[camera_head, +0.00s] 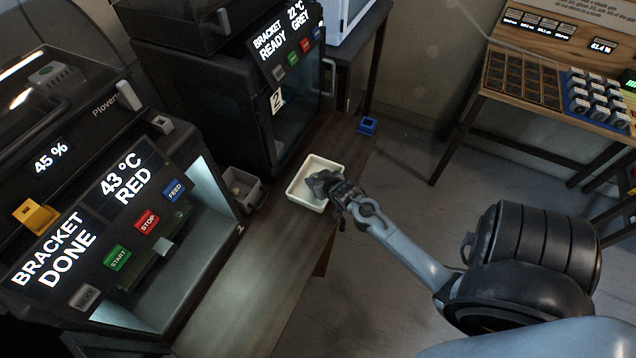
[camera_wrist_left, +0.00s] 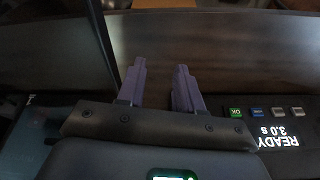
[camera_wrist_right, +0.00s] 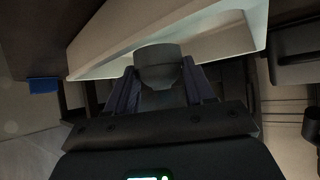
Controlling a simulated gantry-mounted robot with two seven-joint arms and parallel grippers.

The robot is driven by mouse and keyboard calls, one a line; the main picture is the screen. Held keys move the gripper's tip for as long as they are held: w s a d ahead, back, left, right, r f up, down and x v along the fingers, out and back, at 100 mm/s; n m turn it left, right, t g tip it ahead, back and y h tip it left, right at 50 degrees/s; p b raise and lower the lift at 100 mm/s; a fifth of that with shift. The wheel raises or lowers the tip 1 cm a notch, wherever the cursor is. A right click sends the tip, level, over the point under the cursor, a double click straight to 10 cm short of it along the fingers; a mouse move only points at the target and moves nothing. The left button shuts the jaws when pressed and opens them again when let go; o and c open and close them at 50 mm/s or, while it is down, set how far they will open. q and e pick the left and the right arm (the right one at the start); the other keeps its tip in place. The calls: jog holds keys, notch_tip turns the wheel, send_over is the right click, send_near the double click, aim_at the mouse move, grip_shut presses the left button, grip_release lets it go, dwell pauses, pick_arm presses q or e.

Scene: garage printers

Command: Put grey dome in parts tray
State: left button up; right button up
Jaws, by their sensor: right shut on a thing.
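The grey dome (camera_wrist_right: 158,62) shows in the right wrist view as a dark grey rounded piece between my right fingers. My right gripper (camera_wrist_right: 160,84) is shut on it. In the head view my right gripper (camera_head: 326,186) is over the right part of the cream parts tray (camera_head: 303,199), and the dome cannot be told clearly from the fingers there. The tray's pale wall (camera_wrist_right: 110,48) also fills the upper right wrist view, just beyond the dome. I cannot tell whether the dome touches the tray. My left gripper (camera_wrist_left: 160,82) is open and empty in the left wrist view.
The tray stands on a dark bench (camera_head: 265,272). A grey bin (camera_head: 241,188) and a printer marked 2 (camera_head: 215,95) stand to its left and behind. A small blue box (camera_head: 367,126) sits near the bench's far edge. A nearer printer (camera_head: 130,230) reads BRACKET DONE.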

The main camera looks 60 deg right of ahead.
jog(key=shift+f, duration=0.9)
jog(key=shift+f, duration=0.1)
jog(key=o, duration=1)
